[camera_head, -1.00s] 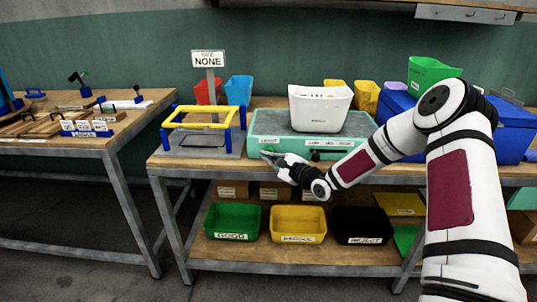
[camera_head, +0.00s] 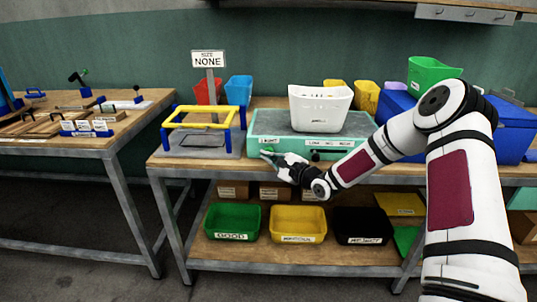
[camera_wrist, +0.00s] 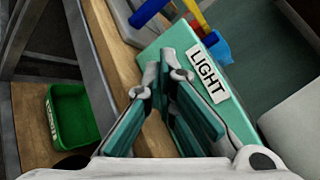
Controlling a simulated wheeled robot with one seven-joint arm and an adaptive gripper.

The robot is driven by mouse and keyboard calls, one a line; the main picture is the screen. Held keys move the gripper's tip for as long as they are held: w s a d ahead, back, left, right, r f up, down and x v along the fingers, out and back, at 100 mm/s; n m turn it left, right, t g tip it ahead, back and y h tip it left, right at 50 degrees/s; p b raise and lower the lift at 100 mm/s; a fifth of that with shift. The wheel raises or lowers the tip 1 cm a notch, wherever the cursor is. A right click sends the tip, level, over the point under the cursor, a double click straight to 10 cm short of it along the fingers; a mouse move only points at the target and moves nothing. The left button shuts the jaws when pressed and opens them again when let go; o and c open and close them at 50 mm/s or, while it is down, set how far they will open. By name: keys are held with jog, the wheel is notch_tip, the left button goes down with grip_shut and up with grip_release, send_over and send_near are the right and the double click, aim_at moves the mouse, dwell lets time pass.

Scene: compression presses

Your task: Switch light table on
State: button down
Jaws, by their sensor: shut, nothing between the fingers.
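The light table (camera_head: 276,122) is a teal box with a grey top on the middle workbench. A white bin (camera_head: 320,110) stands on it. Its front has a "LIGHT" label at the left, a green control (camera_head: 268,149) below that label, and a dark knob (camera_head: 315,156) further right. My gripper (camera_head: 264,154) is shut and empty, with its tips at the front left, close to the green control. In the wrist view the gripper (camera_wrist: 163,62) points at the teal front beside the LIGHT label (camera_wrist: 209,75). The fingers hide the control there, so contact cannot be told.
A yellow and blue frame (camera_head: 205,118) stands left of the light table. Green (camera_head: 232,222), yellow (camera_head: 298,225) and black (camera_head: 362,226) bins sit on the lower shelf. Blue boxes (camera_head: 510,135) are at the right.

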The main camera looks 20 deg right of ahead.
jog(key=shift+w+d, duration=0.15)
jog(key=shift+w, duration=0.45)
dwell(0.4)
jog(key=shift+s+a, duration=0.2)
jog(key=shift+s, duration=0.45)
jog(key=shift+s+p, duration=0.15)
jog(key=shift+p, duration=0.2)
jog(key=shift+s+a+p, duration=0.3)
jog(key=shift+s+p, duration=0.25)
jog(key=shift+s, duration=0.35)
jog(key=shift+s+a+p, duration=0.3)
jog(key=shift+s+p, duration=0.3)
jog(key=shift+s, duration=0.35)
jog(key=shift+s+a+p, duration=0.3)
jog(key=shift+s+p, duration=0.25)
jog(key=shift+s, duration=0.35)
jog(key=shift+r, duration=0.1)
